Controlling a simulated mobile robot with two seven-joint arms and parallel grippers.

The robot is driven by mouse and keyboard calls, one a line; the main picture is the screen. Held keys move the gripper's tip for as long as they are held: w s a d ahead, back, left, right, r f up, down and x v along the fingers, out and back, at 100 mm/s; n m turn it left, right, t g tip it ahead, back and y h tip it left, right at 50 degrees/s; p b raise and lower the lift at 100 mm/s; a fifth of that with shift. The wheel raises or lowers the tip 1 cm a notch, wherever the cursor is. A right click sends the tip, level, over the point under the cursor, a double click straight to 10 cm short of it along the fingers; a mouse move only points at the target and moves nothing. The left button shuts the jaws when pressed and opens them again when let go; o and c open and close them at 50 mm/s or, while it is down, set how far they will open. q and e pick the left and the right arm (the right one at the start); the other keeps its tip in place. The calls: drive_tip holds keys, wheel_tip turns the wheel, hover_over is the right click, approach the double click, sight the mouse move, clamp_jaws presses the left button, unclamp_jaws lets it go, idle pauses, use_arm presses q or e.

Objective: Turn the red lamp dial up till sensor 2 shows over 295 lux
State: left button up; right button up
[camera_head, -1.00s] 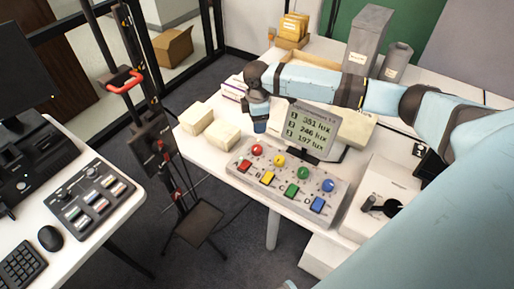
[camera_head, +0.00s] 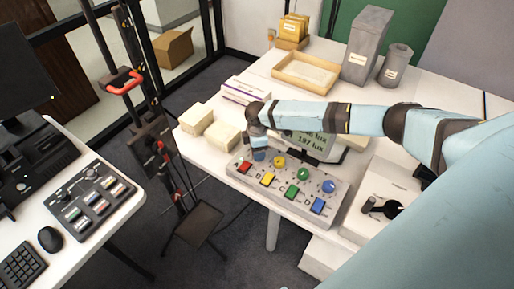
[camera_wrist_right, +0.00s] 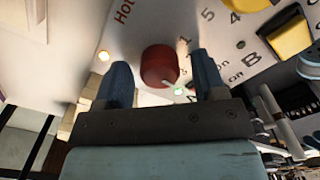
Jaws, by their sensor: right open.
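The red dial (camera_wrist_right: 159,66) shows in the right wrist view, between the two fingers of my open right gripper (camera_wrist_right: 160,72), apart from both. In the head view my right gripper (camera_head: 259,154) is over the left back corner of the grey control panel (camera_head: 336,207) and hides the red dial. The display (camera_head: 310,142) behind the panel is partly covered by my right arm; its bottom line reads 197 lux, and the sensor 2 line is not clearly readable. My left gripper is not in view.
On the panel are a yellow dial (camera_head: 279,161), a green dial (camera_head: 303,174), a blue dial (camera_head: 328,186) and coloured buttons, including a red one (camera_head: 245,167). Cream boxes (camera_head: 223,136) stand left of my right gripper. A shallow wooden tray (camera_head: 306,73) lies behind my arm.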

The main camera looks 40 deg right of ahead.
drive_tip(key=c, duration=0.9)
drive_tip(key=shift+r+m+p, duration=0.15)
drive_tip(key=shift+m+p, duration=0.45)
drive_tip(key=shift+p, duration=0.25)
drive_tip(key=m+p, duration=0.3)
drive_tip(key=p, duration=0.1)
drive_tip(key=shift+m, duration=0.3)
drive_tip(key=shift+m+p, duration=1.25)
drive_tip(key=shift+m, duration=0.45)
